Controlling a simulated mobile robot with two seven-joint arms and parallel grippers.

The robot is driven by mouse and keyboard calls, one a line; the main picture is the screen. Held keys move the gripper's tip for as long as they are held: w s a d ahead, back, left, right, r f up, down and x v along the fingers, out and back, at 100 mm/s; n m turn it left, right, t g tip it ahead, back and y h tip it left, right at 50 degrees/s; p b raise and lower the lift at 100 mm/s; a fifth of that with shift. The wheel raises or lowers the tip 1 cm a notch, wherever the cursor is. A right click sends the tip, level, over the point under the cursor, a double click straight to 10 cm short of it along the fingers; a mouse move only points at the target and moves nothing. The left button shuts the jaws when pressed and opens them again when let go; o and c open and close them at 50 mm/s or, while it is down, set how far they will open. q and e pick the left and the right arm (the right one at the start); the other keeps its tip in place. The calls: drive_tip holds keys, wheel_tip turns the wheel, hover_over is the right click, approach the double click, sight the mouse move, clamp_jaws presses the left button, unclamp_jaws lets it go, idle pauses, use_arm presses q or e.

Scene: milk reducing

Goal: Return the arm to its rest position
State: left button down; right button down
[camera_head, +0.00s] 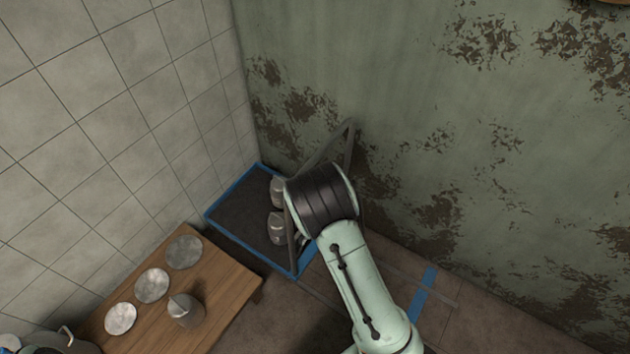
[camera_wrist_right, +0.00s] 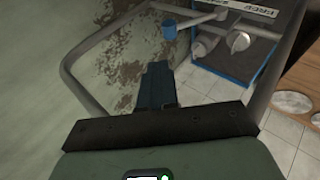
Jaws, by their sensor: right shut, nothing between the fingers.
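My left arm and gripper are not in view.
A wooden bench (camera_head: 231,289) holds round metal discs (camera_head: 151,286) and a metal vessel (camera_head: 185,311). A tiled wall is left, a green wall (camera_head: 440,130) behind.

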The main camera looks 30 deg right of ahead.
drive_tip(key=s+a+f+m+g+y, duration=0.2)
drive_tip(key=s+a+f, duration=0.2)
drive_tip(key=s+f, duration=0.3)
drive_tip(key=s+a+f+m+g+y, duration=0.2)
drive_tip(key=s+a+f, duration=0.2)
drive_tip(key=s+f, duration=0.25)
drive_tip(key=s+a+f+m+g+y, duration=0.3)
drive_tip(key=s+a+f+m+y, duration=0.1)
drive_tip(key=s+a, duration=1.1)
drive_tip(key=shift+a+m+y, duration=0.5)
drive_tip(key=shift+m+y, duration=0.4)
drive_tip(key=shift+y, duration=0.2)
drive_tip(key=shift+f, duration=0.1)
